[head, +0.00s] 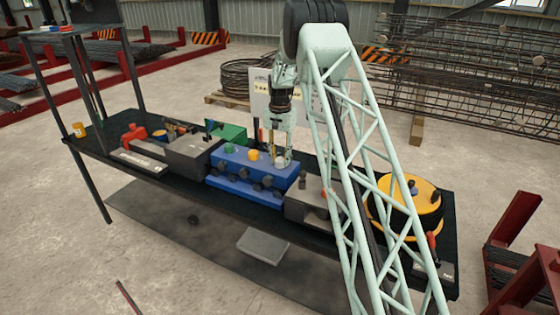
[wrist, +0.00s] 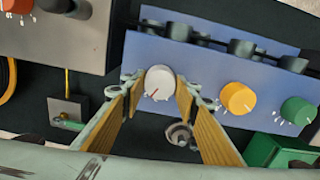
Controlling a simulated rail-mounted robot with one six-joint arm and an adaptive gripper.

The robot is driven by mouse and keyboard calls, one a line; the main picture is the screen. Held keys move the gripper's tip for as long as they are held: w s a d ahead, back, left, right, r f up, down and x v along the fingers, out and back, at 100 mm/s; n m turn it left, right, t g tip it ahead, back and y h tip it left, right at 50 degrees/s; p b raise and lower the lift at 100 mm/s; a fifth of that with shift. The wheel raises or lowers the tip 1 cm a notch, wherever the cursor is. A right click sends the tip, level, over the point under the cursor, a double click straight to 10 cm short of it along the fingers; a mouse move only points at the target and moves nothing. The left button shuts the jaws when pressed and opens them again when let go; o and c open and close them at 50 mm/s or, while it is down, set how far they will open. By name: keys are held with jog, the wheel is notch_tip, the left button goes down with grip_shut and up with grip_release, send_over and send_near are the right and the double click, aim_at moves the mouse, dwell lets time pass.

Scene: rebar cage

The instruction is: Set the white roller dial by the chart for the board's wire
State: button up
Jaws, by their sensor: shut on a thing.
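The white roller dial (wrist: 159,82) sits on the blue panel, with a red mark on its face pointing toward the lower left in the wrist view. My gripper (wrist: 158,88) is shut on the dial, with one tan-padded finger on either side of it. In the head view my gripper (head: 280,160) reaches down onto the right end of the blue panel (head: 230,180). The chart (head: 262,87) is a pale board standing behind the bench, partly hidden by my arm; its text is too small to read. I cannot make out the board's wire.
A yellow dial (wrist: 238,98) and a green dial (wrist: 298,110) sit beside the white one on the panel. Black rollers (wrist: 242,47) line the panel's other edge. A grey box (head: 195,157) and a yellow-topped drum (head: 408,193) stand on the black bench.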

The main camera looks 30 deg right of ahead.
aim_at(280, 160)
jog(key=m+b, duration=0.1)
jog(key=m, duration=0.5)
jog(key=shift+m, duration=0.4)
dwell(0.4)
jog(key=o, duration=0.8)
jog(key=shift+o, duration=0.2)
jog(key=shift+r, duration=0.2)
notch_tip(280, 160, up, 12)
jog(key=shift+f, duration=0.2)
dwell(0.6)
